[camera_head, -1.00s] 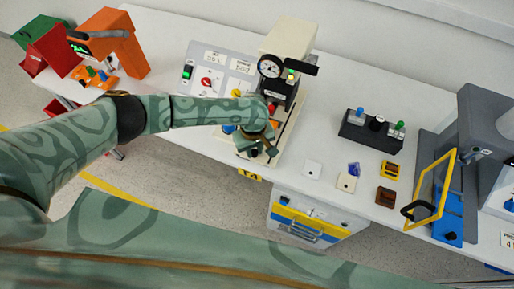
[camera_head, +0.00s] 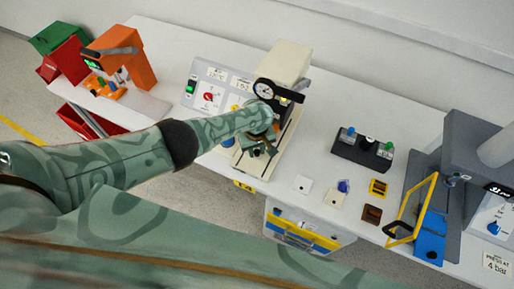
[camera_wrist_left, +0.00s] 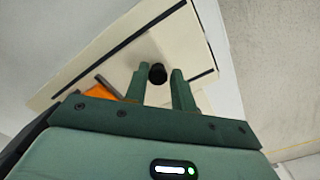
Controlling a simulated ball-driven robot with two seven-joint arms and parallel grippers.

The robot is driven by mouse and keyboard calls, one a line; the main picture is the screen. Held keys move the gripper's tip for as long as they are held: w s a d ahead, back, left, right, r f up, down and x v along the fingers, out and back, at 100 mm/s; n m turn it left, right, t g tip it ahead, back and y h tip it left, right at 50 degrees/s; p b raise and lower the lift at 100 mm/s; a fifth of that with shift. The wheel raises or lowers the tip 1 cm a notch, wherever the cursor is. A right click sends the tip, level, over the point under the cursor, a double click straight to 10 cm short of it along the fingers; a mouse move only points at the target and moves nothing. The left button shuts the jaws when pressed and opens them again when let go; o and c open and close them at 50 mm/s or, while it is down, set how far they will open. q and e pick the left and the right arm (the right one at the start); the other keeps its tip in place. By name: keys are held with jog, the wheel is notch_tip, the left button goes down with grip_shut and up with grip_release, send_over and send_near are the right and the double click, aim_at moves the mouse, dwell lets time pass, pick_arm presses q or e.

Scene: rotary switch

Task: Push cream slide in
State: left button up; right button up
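The cream slide (camera_wrist_left: 115,58) shows in the left wrist view as a pale plate with dark stripes and a round black knob (camera_wrist_left: 157,73). It belongs to the cream press (camera_head: 287,64), which has a gauge and a black handle. My left gripper (camera_head: 257,149) is at the front of the press, over its cream base (camera_head: 257,170), and hides part of it. In the left wrist view the gripper's two green fingers (camera_wrist_left: 159,83) stand apart on either side of the knob. Whether they touch it I cannot tell. My right gripper is not in view.
A control panel (camera_head: 213,87) stands left of the press. To the right are a black button box (camera_head: 363,151), small blocks, and a grey machine with a yellow-framed door (camera_head: 411,211). An orange machine (camera_head: 128,56) is at the far left. Table between press and button box is clear.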

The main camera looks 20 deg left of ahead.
pick_arm(q)
jog(key=shift+o, duration=1.2)
jog(key=shift+s+f, duration=0.1)
jog(key=shift+f, duration=0.1)
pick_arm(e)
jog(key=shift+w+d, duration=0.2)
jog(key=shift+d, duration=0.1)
pick_arm(q)
jog(key=shift+r, duration=0.1)
notch_tip(320, 180, up, 7)
jog(key=p, duration=0.6)
jog(key=shift+r, duration=0.2)
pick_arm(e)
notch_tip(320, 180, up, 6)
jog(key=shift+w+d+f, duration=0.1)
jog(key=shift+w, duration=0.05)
pick_arm(q)
jog(key=shift+f, duration=0.1)
